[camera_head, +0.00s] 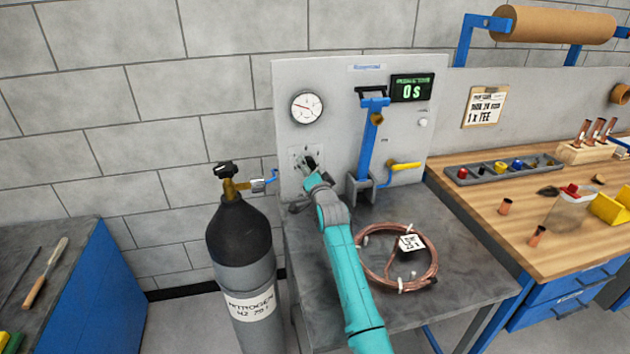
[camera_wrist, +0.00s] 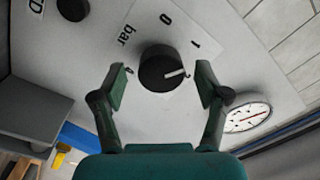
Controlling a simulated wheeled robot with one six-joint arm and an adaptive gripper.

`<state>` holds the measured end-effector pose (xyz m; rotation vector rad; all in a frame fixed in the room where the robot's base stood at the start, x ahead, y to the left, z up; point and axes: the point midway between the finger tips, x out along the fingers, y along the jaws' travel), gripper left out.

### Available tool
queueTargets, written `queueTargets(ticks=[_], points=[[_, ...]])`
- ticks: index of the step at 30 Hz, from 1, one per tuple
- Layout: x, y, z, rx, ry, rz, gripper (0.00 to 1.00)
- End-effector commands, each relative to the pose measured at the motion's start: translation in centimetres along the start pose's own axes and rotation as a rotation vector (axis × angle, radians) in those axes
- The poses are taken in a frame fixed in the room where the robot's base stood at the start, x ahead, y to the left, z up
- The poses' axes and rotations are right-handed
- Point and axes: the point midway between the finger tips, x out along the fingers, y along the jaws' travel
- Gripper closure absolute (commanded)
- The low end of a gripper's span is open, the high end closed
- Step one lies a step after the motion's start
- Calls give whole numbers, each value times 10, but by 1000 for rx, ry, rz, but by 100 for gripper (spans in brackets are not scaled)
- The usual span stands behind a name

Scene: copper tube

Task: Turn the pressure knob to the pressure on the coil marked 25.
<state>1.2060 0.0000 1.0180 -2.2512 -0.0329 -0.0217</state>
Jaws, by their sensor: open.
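The black pressure knob (camera_wrist: 163,68) sits on a white plate printed "bar" with "0" and "1" in the wrist view. Its white pointer line points to the right, towards the right finger. My gripper (camera_wrist: 162,82) is open, with one green finger on each side of the knob; I cannot tell whether either touches it. In the head view my gripper (camera_head: 309,168) is at the panel and largely hides the knob. The copper coil (camera_head: 365,275) lies on the grey bench with a white tag (camera_head: 411,243), whose text is too small to read surely.
A round gauge (camera_head: 306,107) is above the knob, and also shows in the wrist view (camera_wrist: 247,117). Another dark knob (camera_wrist: 73,8) is at the upper left there. A nitrogen cylinder (camera_head: 243,255) stands left of my arm; a blue stand with a yellow-handled valve (camera_head: 405,166) is at right.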

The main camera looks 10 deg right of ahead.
Motion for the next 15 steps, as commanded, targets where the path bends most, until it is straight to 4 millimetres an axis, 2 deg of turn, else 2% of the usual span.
queueTargets(ticks=[15], points=[[-86, 1, 0, -1, 1, 0, 26]])
